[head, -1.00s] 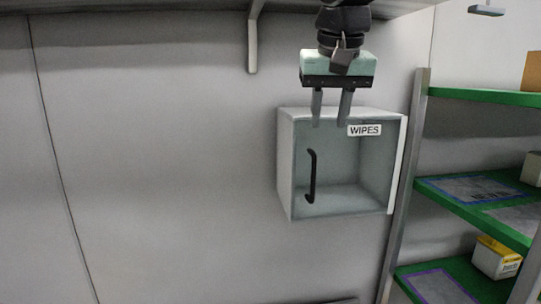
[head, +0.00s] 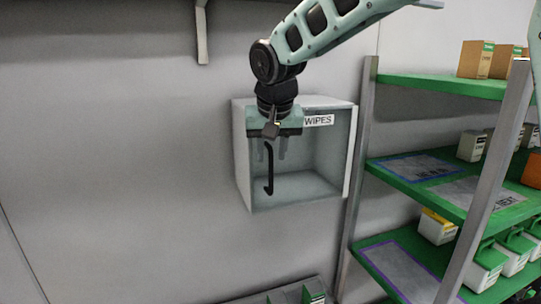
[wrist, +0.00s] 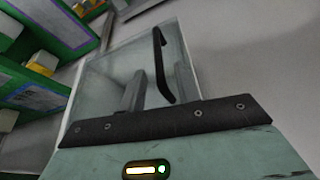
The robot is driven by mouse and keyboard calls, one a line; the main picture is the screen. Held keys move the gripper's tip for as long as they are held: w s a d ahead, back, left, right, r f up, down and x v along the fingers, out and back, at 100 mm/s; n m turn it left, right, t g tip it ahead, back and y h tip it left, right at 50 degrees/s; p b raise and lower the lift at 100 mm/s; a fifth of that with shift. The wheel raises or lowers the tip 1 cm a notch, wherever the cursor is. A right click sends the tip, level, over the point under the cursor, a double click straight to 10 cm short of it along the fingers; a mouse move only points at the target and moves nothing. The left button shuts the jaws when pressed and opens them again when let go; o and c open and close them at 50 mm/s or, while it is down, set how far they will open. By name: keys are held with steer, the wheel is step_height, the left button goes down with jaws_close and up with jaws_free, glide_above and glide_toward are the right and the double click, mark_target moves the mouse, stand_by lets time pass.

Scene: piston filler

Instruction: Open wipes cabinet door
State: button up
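The wipes cabinet (head: 242,165) is a pale wall box with a see-through front door and a WIPES label (head: 319,120) at the top. A black vertical bar handle (head: 269,168) is on the door's left side. The door looks shut. My gripper (head: 272,150) points down in front of the door's upper left, with its fingers apart and the handle's top close to them. In the wrist view the handle (wrist: 160,65) runs close beside a grey finger (wrist: 133,92). I cannot tell whether they touch. Nothing is seen held.
A rack with green shelves (head: 440,84), boxes and bins stands to the right, its metal post (head: 358,160) close to the cabinet's right side. A grey bracket (head: 202,35) hangs at the top. The wall left of the cabinet is clear.

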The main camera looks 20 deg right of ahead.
mark_target(271, 157)
steer(key=shift+x, duration=1.7)
jaws_close()
steer(key=shift+s, duration=0.1)
